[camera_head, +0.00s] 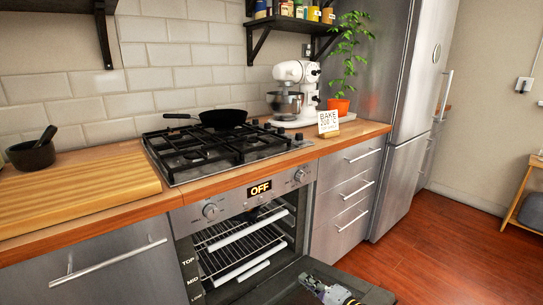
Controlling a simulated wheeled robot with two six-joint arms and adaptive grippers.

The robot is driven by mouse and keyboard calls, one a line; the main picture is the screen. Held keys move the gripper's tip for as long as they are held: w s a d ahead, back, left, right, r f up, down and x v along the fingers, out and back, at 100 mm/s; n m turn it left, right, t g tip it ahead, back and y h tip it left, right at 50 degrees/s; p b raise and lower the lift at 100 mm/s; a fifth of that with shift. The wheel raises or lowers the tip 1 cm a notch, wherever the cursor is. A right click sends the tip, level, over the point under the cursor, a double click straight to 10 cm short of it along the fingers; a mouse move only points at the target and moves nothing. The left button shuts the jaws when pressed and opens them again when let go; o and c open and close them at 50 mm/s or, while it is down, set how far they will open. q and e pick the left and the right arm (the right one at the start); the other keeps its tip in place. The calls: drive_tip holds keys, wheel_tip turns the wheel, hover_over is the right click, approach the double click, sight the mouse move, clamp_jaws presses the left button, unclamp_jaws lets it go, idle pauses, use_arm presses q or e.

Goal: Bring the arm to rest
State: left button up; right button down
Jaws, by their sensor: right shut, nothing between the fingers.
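My right gripper (312,283) shows at the bottom edge, in front of the open oven door (368,289) as I see it. Its fingers are shut with nothing between them. Most of my right arm is cut off by the frame's lower edge. My left gripper is not in view.
The oven (245,245) stands open, with wire racks inside and its display (260,189) reading OFF. A black pan (223,118) sits on the hob (220,149). A cutting board (80,190) and mortar (31,155) are left. Wooden floor (430,250) is clear at right.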

drive_tip(key=s+d+f+n+g+h, duration=0.1)
drive_tip(key=s+f+n+g+h, duration=0.2)
drive_tip(key=s, duration=0.4)
drive_tip(key=s+d+f+n+g+h, duration=0.1)
drive_tip(key=s+f+n+g, duration=0.1)
drive_tip(key=s+f+n, duration=0.3)
drive_tip(key=s+d+r+n+g+h, duration=0.2)
drive_tip(key=s+d+n+g+h, duration=0.3)
drive_tip(key=s+d, duration=0.8)
drive_tip(key=s+f+m+g+h+p, duration=0.1)
drive_tip(key=s+f+p, duration=0.3)
drive_tip(key=f, duration=0.5)
drive_tip(key=s+f+m+p, duration=0.1)
drive_tip(key=s+f+p, duration=0.35)
drive_tip(key=f, duration=0.45)
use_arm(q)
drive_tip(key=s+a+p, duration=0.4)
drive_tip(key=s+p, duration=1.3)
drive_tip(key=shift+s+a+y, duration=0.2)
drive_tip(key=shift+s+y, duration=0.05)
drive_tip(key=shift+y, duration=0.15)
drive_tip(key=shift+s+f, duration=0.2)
use_arm(e)
drive_tip(key=s+d, duration=0.2)
drive_tip(key=s, duration=1.3)
drive_tip(key=shift+d+r+h, duration=0.2)
drive_tip(key=shift+h, duration=0.1)
